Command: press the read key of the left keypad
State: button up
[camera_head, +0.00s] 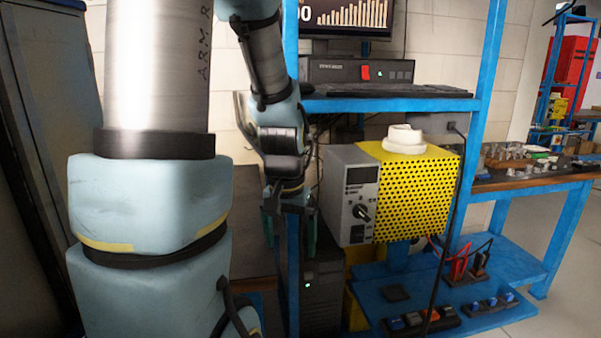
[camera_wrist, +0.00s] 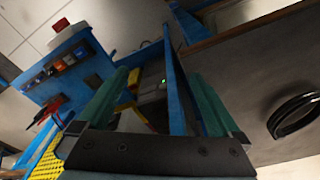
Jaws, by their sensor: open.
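The left keypad (camera_head: 418,326) lies on the low blue shelf in the head view, a dark strip with blue, dark and orange-tinted keys. A black cable crosses in front of it. Its key labels are too small to read, so I cannot tell which is the read key. My gripper (camera_head: 290,232) is open and empty, with green fingers pointing down, left of the grey-and-yellow unit and well away from the keypad. In the wrist view my gripper (camera_wrist: 158,82) has its fingers apart; a row of keys (camera_wrist: 60,66) shows at upper left, but I cannot tell which keypad it is.
A second keypad (camera_head: 488,305) lies to the right. The yellow perforated unit (camera_head: 420,195) with a grey dial panel (camera_head: 350,190) stands above the shelf. A blue upright (camera_head: 291,270) and a dark computer case (camera_head: 320,295) are beside my gripper. Red clips (camera_head: 460,268) stand behind the keypads.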

jog(key=s+a+n, duration=0.1)
jog(key=a+n, duration=0.1)
jog(key=a, duration=0.1)
jog(key=s+a+n, duration=0.1)
jog(key=shift+s+a+r, duration=0.15)
jog(key=shift+s+a, duration=0.15)
jog(key=shift+a, duration=0.1)
